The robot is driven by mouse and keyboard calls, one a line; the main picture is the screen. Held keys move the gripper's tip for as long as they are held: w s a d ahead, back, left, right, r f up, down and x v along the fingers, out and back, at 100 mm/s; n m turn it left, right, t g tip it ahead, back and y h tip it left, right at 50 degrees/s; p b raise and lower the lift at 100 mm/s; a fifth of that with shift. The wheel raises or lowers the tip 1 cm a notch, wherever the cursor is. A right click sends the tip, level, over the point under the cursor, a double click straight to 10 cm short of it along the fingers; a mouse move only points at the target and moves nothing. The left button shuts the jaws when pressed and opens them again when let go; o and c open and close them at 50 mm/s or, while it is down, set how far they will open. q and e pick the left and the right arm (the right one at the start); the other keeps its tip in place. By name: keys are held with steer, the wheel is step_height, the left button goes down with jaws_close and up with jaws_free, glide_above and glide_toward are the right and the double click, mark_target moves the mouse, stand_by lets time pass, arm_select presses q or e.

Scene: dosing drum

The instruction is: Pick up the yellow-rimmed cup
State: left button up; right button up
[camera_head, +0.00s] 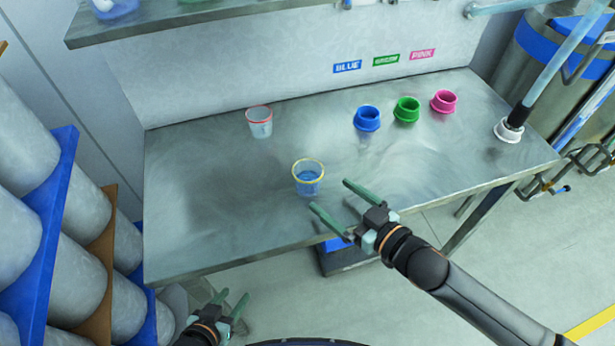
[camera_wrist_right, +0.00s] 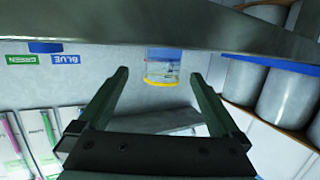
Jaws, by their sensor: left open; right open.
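The yellow-rimmed cup (camera_head: 308,179) stands upright on the metal table (camera_head: 215,235), clear-walled with blue contents. It also shows in the right wrist view (camera_wrist_right: 162,67), upside down in that picture, ahead of and between the finger lines. My right gripper (camera_head: 330,196) is open and empty, just to the right of and nearer than the cup, its fingers pointing toward it. It seems apart from the cup. My left gripper (camera_head: 233,297) is open and empty, low at the front left, off the table's front edge.
A red-rimmed cup (camera_head: 260,122) stands behind and left. Blue (camera_head: 367,118), green (camera_head: 407,110) and pink (camera_head: 444,101) pots stand at the back right, under matching labels. A white-based fixture (camera_head: 508,131) is at the right end. A drum rack (camera_head: 55,180) stands left. The table's left half is mostly clear.

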mark_target(316, 187)
steer(key=shift+s+a+x, duration=0.1)
steer(key=shift+x, duration=1.65)
steer(key=shift+s+a+x, duration=0.1)
steer(key=shift+a+x, duration=0.05)
steer(key=shift+x, duration=1.6)
steer(key=shift+c, duration=0.2)
steer(key=c, duration=1.4)
